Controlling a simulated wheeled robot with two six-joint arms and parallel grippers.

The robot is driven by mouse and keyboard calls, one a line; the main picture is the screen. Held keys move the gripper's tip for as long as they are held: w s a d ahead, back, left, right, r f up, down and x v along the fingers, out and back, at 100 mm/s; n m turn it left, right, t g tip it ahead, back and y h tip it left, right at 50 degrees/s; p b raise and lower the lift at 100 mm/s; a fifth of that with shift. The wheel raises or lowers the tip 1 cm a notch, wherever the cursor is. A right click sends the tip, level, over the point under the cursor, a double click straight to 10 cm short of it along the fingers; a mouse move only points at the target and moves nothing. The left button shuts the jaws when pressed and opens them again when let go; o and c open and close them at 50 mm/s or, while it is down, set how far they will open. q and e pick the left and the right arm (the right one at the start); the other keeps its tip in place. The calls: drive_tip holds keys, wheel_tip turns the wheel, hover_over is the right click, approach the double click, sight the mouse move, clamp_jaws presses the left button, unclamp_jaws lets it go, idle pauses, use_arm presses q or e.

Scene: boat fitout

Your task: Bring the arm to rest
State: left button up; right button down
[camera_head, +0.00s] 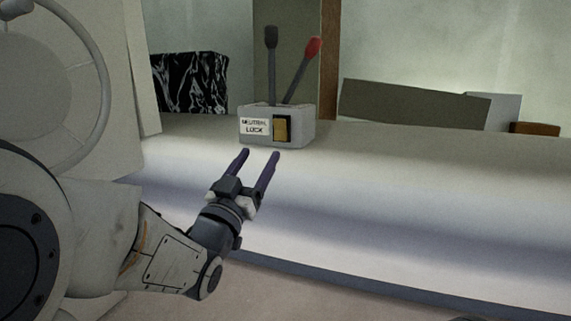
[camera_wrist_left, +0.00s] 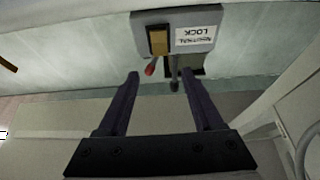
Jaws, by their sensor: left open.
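My left gripper (camera_head: 260,160) is open and empty, its two dark fingers apart. It is in front of and a little below the grey control box (camera_head: 304,124) labelled NEUTRAL LOCK. The box carries a yellow-brown switch (camera_head: 282,129), a black-knobbed lever (camera_head: 271,62) standing near upright and a red-knobbed lever (camera_head: 309,56) tilted to the right. In the left wrist view the gripper (camera_wrist_left: 162,82) also shows open, with the box (camera_wrist_left: 205,22) beyond the fingertips and nothing between them. My right gripper is not in view.
The box stands on a pale console ledge (camera_head: 430,165). A steering wheel (camera_head: 95,110) is at the left. A black patterned panel (camera_head: 190,82) is behind the box at left, and a grey slanted panel (camera_head: 415,103) at right. The space right of my gripper is clear.

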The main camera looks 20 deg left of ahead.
use_arm(q)
drive_tip(key=s+d+f+m+g+h+p, duration=0.1)
drive_tip(key=s+d+f+g+p, duration=0.1)
drive_tip(key=d+f+g+p, duration=0.35)
drive_tip(key=s+d+f+m+g+h+p, duration=0.1)
drive_tip(key=s+d+f+m+g+p, duration=0.1)
drive_tip(key=d+g+p, duration=0.65)
drive_tip(key=s+d+r+m+g+y+p, duration=0.15)
drive_tip(key=s+g+p, duration=0.3)
drive_tip(key=s, duration=0.65)
drive_tip(key=s+d+f+m+g+p, duration=0.1)
drive_tip(key=s+d+m+g+p, duration=0.3)
drive_tip(key=s, duration=0.8)
wheel_tip(320, 180, up, 37)
drive_tip(key=a+n+p, duration=0.1)
drive_tip(key=p, duration=3.5)
drive_tip(key=shift+w+n, duration=0.35)
drive_tip(key=shift+a+f+g, duration=0.1)
drive_tip(key=shift+g, duration=0.15)
